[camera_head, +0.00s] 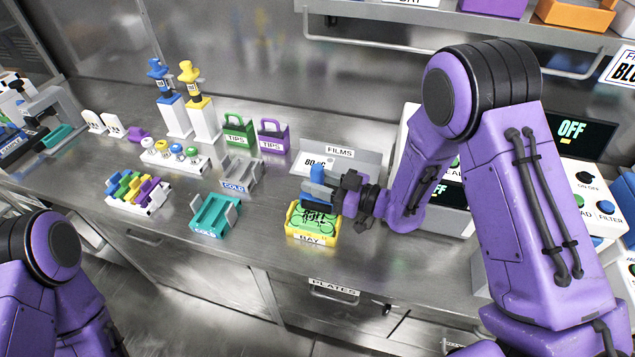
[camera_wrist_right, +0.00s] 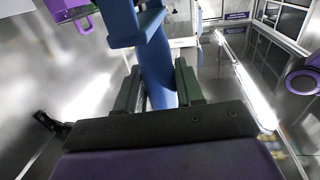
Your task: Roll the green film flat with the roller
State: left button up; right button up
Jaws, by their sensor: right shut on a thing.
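The green film (camera_head: 313,221) lies in the yellow bay tray (camera_head: 293,224) near the front edge of the bench, with dark marks or creases on it. My right gripper (camera_head: 330,190) is just above the back of the tray and is shut on the blue roller (camera_head: 317,178). In the right wrist view the blue roller's handle (camera_wrist_right: 152,60) stands between the two fingers (camera_wrist_right: 160,92). I cannot tell whether the roller touches the film. My left gripper is out of view; only part of my left arm shows at the lower left.
A films plate (camera_head: 340,157) stands behind the tray. A teal cradle (camera_head: 214,214) and a grey cradle (camera_head: 240,173) stand to the left, with a rack of coloured pieces (camera_head: 136,191) farther left. Bare bench lies between the teal cradle and the tray.

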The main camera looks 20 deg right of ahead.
jog(key=shift+w+d, duration=0.1)
jog(key=shift+s+a, duration=0.4)
jog(key=shift+s, duration=0.2)
dwell(0.3)
jog(key=shift+s+a, duration=0.4)
jog(key=shift+s, duration=0.2)
jog(key=shift+s+a, duration=0.35)
jog(key=shift+s, duration=0.15)
jog(key=shift+w, duration=0.1)
